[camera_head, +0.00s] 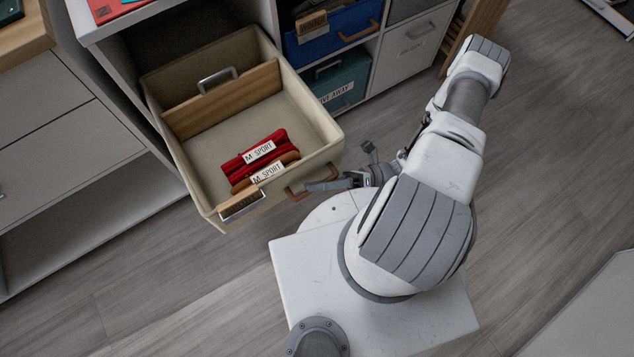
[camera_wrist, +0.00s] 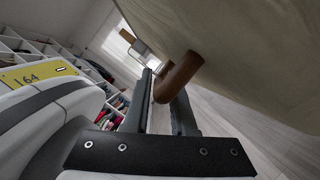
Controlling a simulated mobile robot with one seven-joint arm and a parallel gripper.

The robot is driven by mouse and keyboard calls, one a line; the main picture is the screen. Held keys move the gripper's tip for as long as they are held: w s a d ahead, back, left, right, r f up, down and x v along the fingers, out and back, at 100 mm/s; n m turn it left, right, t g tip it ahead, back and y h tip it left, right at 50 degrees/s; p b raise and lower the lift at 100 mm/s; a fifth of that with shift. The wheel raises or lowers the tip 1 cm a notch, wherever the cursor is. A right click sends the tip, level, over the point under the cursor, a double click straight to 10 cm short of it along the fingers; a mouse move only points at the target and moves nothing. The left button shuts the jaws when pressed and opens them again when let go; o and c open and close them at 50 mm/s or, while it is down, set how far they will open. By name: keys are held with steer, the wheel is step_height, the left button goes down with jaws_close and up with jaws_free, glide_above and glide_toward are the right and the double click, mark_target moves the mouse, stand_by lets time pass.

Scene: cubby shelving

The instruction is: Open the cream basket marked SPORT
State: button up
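The cream basket (camera_head: 325,125) is pulled far out of its cubby in the head view, its inside open to view. It holds a red folded item (camera_head: 247,157) and a brown one (camera_head: 280,172), each with an "M SPORT" tag. The tag on the basket's front (camera_head: 243,205) is too small to read. A brown handle (camera_head: 299,194) is on the front; it also shows in the wrist view (camera_wrist: 178,75). My gripper (camera_head: 338,170) is beside this handle. In the wrist view its fingers (camera_wrist: 165,88) are apart, with the handle at their tips; I cannot tell whether they touch it.
A blue basket (camera_head: 333,35), a teal basket (camera_head: 342,82) and a grey one (camera_head: 410,48) sit in cubbies to the right. A white cabinet (camera_head: 60,150) stands at left.

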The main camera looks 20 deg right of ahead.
steer(key=shift+o, duration=1.4)
steer(key=v, duration=1.7)
steer(key=shift+d, duration=0.2)
